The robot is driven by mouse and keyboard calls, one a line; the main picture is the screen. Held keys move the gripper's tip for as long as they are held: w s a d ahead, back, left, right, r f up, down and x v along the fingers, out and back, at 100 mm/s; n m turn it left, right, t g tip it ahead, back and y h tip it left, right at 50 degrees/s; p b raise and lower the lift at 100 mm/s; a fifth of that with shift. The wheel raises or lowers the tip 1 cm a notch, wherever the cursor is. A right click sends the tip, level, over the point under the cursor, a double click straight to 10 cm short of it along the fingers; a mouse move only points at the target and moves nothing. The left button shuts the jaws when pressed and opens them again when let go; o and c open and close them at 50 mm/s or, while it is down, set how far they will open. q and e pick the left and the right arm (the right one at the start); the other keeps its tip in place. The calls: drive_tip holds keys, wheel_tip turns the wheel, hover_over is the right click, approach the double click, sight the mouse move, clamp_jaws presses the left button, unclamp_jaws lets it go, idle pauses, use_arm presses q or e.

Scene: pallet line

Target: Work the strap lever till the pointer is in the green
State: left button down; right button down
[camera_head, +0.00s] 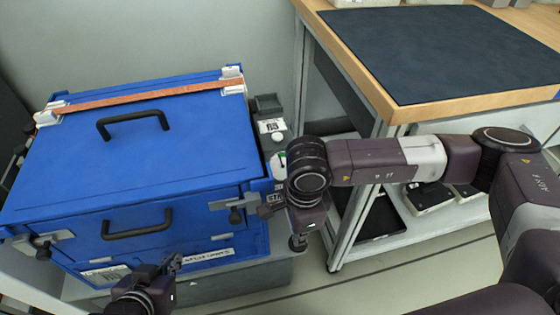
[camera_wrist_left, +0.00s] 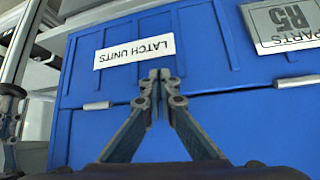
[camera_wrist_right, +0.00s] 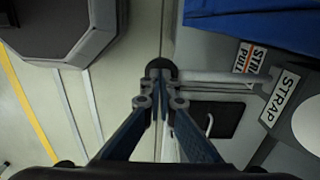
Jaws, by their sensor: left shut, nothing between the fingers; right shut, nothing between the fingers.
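A blue case (camera_head: 190,130) has an orange strap (camera_head: 150,95) across the back of its lid. At its right stands the strap unit, with a small white dial showing green (camera_head: 280,158); its pointer is too small to read. In the right wrist view a grey lever (camera_wrist_right: 215,76) runs from the unit to a black knob (camera_wrist_right: 160,66). My right gripper (camera_wrist_right: 160,90) is shut and empty, its tips at or just beside the knob; contact is unclear. My left gripper (camera_head: 172,264) is shut and empty before the case's front, below the "LATCH UNITS" label (camera_wrist_left: 134,51) in the left wrist view.
The case has black handles (camera_head: 134,122) and side latches (camera_head: 238,208). A wooden workbench (camera_head: 375,95) with a dark mat stands at the right, its leg (camera_head: 345,225) close to my right wrist. Open floor (camera_head: 440,265) lies in front of the bench.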

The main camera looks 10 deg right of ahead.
use_arm(q)
drive_tip(key=shift+w+d+r, duration=0.15)
drive_tip(key=shift+w+r, duration=0.2)
drive_tip(key=shift+w, duration=0.1)
use_arm(e)
drive_tip(key=shift+f, duration=0.1)
